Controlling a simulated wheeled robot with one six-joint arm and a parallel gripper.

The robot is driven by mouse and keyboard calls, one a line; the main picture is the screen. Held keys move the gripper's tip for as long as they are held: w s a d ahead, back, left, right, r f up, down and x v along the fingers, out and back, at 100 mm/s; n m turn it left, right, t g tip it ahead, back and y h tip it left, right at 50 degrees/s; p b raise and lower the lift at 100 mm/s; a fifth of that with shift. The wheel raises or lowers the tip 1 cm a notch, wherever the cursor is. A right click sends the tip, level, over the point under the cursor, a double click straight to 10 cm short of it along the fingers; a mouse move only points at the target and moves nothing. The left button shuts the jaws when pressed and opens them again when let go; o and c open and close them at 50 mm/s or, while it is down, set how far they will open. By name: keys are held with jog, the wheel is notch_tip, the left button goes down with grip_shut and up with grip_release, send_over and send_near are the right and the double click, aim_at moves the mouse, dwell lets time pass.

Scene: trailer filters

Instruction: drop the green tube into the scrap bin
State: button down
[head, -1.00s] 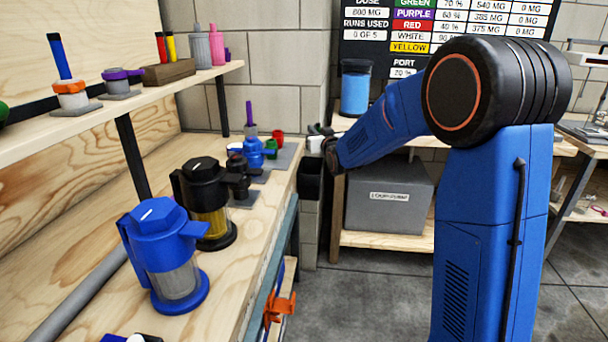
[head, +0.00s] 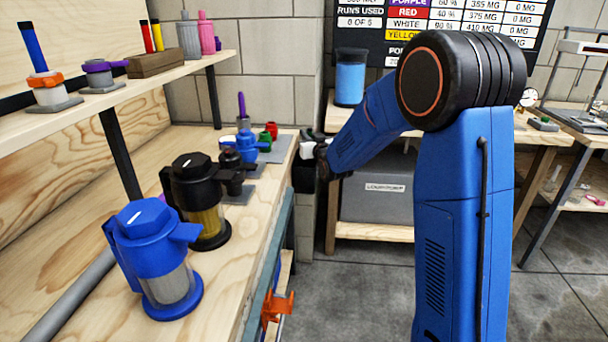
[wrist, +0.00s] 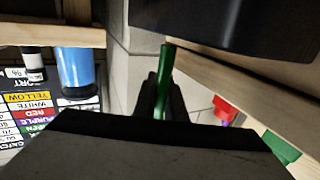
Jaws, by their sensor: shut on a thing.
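The green tube (wrist: 165,72) is held between the dark fingers of my gripper (wrist: 163,95) in the wrist view, its free end sticking out past them. In the head view my gripper (head: 314,152) is at the far end of the bench, and I cannot make out the tube there. A large dark surface (wrist: 235,22), likely the bin, fills the top right of the wrist view, close to the tube. The bin's inside is hidden.
The bench (head: 250,225) holds a blue housing (head: 150,255), a black housing (head: 195,190) and small coloured parts at its far end. A blue container (head: 350,78) stands on the back table, above a grey box (head: 378,190). Open floor lies at the right.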

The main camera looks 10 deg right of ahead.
jog(key=c, duration=1.7)
grip_release()
jog(key=s, duration=0.5)
jog(key=s+d, duration=0.1)
jog(key=s, duration=0.5)
jog(key=s+d, duration=0.1)
jog(key=s, duration=0.5)
jog(key=shift+s+d, duration=0.15)
